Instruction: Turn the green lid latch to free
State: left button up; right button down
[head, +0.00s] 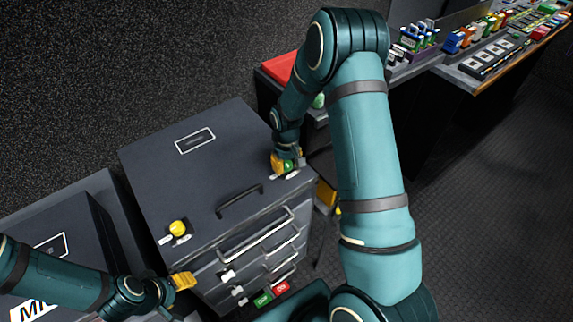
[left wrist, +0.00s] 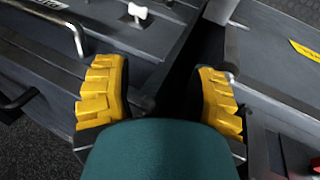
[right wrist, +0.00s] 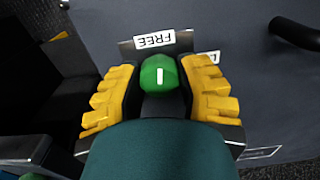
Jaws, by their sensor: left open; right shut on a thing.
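The green lid latch (right wrist: 159,74) shows in the right wrist view as a green knob with a white line pointing toward a FREE label (right wrist: 154,40). A second label is partly hidden at its right. My right gripper (right wrist: 160,90) has its yellow fingers on both sides of the knob and is shut on it. In the head view the right gripper (head: 286,162) is at the lid's far right corner, with a bit of green between the fingers. My left gripper (head: 184,282) is open and empty near the cabinet's front left; it also shows in the left wrist view (left wrist: 164,95).
The dark cabinet lid (head: 165,165) carries a black handle (head: 240,201) and a yellow knob (head: 178,228). Drawers with bar handles (head: 257,236) and white latches are on its front. A bench (head: 480,70) with several small items stands at the upper right.

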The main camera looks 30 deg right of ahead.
aim_at(287, 164)
jog(key=shift+n, duration=0.5)
jog(key=c, duration=0.5)
grip_release()
jog(key=shift+r, duration=0.1)
notch_tip(287, 164, up, 12)
dwell(0.6)
